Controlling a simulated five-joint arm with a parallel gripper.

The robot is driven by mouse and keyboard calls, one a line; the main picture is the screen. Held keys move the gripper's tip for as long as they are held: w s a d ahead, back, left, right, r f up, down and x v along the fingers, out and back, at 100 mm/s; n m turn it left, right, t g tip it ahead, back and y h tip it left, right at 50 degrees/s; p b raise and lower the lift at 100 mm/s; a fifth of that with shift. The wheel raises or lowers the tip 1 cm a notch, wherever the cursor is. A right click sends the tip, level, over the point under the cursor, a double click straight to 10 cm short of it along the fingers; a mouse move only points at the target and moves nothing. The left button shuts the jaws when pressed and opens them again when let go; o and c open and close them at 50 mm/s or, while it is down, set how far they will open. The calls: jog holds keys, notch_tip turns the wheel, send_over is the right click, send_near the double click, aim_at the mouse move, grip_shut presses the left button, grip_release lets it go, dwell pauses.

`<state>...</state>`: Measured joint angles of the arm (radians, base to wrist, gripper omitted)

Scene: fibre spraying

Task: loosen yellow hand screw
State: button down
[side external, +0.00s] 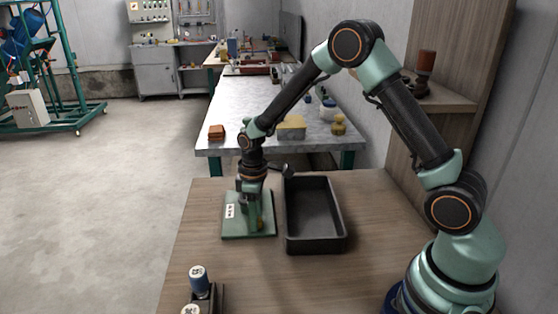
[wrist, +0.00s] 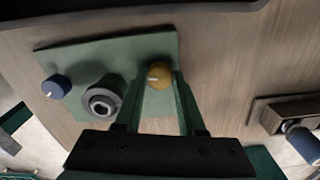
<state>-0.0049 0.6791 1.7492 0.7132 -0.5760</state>
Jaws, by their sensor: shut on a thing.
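The yellow hand screw (wrist: 159,73) is a round knob with a pale mark on top, on the green plate (wrist: 160,45) in the wrist view. My gripper (wrist: 162,82) has its two green fingers on either side of the knob and is shut on it. In the side view my gripper (side external: 252,220) reaches down over the green plate (side external: 232,226), and the knob is largely hidden there. A blue knob (wrist: 56,87) and a grey round fitting with a dark hole (wrist: 103,97) sit on the same plate, to the left of the yellow one.
A black open tray (side external: 317,242) lies just right of the plate on the wooden table (side external: 215,270). A metal workbench with several items (side external: 225,115) is behind.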

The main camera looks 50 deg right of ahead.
jog(key=n, duration=0.4)
jog(key=shift+r+n, duration=0.1)
jog(key=shift+n, duration=2)
jog(key=c, duration=0.5)
grip_release()
notch_tip(320, 180, up, 12)
